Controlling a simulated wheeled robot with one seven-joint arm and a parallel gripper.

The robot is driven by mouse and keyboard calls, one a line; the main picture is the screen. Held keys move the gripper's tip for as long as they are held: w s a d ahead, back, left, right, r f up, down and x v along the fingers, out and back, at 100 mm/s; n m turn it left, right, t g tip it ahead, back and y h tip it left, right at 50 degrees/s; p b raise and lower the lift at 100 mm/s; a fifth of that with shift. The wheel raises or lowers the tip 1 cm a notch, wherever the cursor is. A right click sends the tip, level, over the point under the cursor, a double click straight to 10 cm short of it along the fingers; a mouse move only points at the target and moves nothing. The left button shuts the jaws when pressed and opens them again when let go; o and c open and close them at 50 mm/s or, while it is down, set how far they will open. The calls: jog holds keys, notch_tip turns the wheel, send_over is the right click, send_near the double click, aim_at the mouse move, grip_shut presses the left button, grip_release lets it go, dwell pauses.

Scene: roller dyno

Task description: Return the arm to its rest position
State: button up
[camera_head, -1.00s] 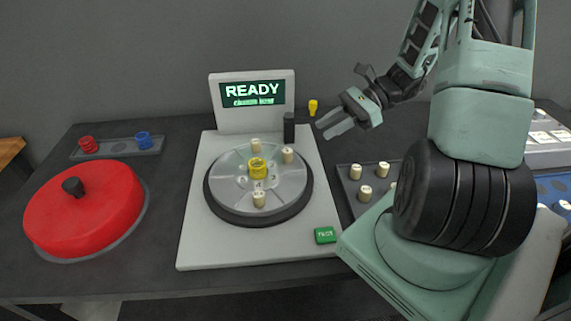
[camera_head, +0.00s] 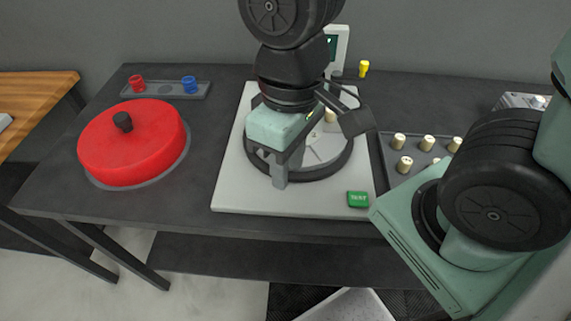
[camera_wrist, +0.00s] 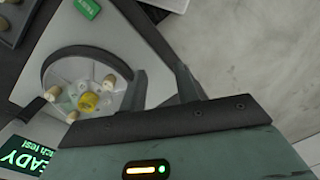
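My gripper (camera_head: 274,172) hangs over the front of the roller dyno, pointing down, with my arm above it. In the wrist view my gripper (camera_wrist: 157,62) has its two fingers apart with nothing between them. The dyno's light base plate (camera_head: 232,190) carries a round grey disc, mostly hidden behind my gripper in the head view. The wrist view shows the disc (camera_wrist: 98,62) with a yellow hub (camera_wrist: 88,102) and cream pegs around it. My fingers appear clear of the disc and pegs.
A red round cover (camera_head: 140,150) with a black knob sits at left. Behind it a tray (camera_head: 165,92) holds a red and a blue part. A grey tray (camera_head: 384,150) with several cream pegs lies at right, near a green TEST button (camera_head: 357,199). A yellow piece (camera_head: 364,68) stands behind.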

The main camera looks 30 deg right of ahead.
jog(key=shift+s+a+r+n+t, duration=0.25)
jog(key=shift+s+a+n+t, duration=0.25)
jog(key=shift+n, duration=0.4)
